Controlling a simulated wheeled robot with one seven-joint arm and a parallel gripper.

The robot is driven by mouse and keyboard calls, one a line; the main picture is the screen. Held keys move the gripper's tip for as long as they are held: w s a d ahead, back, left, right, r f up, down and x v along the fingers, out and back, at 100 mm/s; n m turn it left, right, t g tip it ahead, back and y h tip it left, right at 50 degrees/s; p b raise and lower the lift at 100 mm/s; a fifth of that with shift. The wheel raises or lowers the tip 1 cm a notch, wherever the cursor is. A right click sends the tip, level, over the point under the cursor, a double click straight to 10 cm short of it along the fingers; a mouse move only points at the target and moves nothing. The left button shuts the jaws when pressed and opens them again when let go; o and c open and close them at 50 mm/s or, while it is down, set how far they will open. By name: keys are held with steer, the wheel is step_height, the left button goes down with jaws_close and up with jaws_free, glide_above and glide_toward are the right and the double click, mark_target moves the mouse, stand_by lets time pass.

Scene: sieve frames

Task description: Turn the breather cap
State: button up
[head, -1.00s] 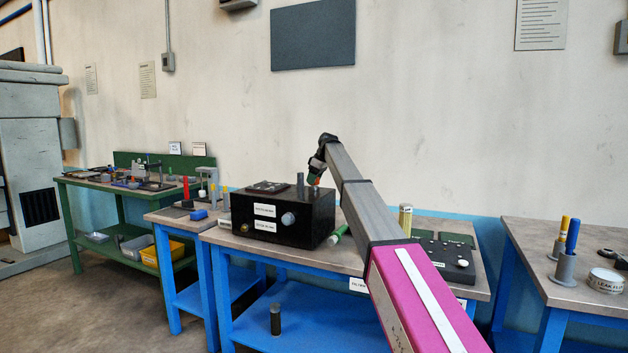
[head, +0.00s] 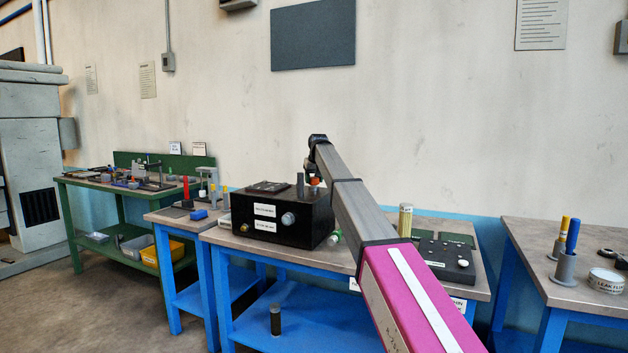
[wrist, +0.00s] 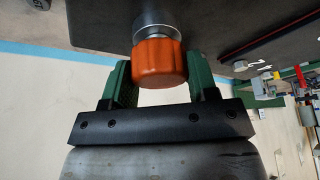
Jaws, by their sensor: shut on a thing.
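The breather cap is an orange, ribbed cap (wrist: 158,62) on a pale metal neck (wrist: 154,31) in the wrist view. In the head view the orange cap (head: 315,181) shows small at the top right of a black box (head: 300,235). My gripper (wrist: 157,78) has one green finger on each side of the cap and is shut on it. The cap sits at the end of the neck. In the head view my gripper (head: 313,175) is above the box's right end, and my dark wrist partly hides it.
A grey post (head: 300,185) stands on the box close left of the cap. A grey knob (head: 288,219) sticks out of the front face. A yellowish cylinder (head: 405,219) stands further right, near my arm.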

steer(key=shift+m+h, duration=0.4)
steer(key=shift+m, duration=0.7)
steer(key=o, duration=0.9)
steer(key=shift+r, duration=0.15)
steer(key=v, duration=1)
steer(key=shift+s+r, duration=0.2)
steer(key=shift+r, duration=0.1)
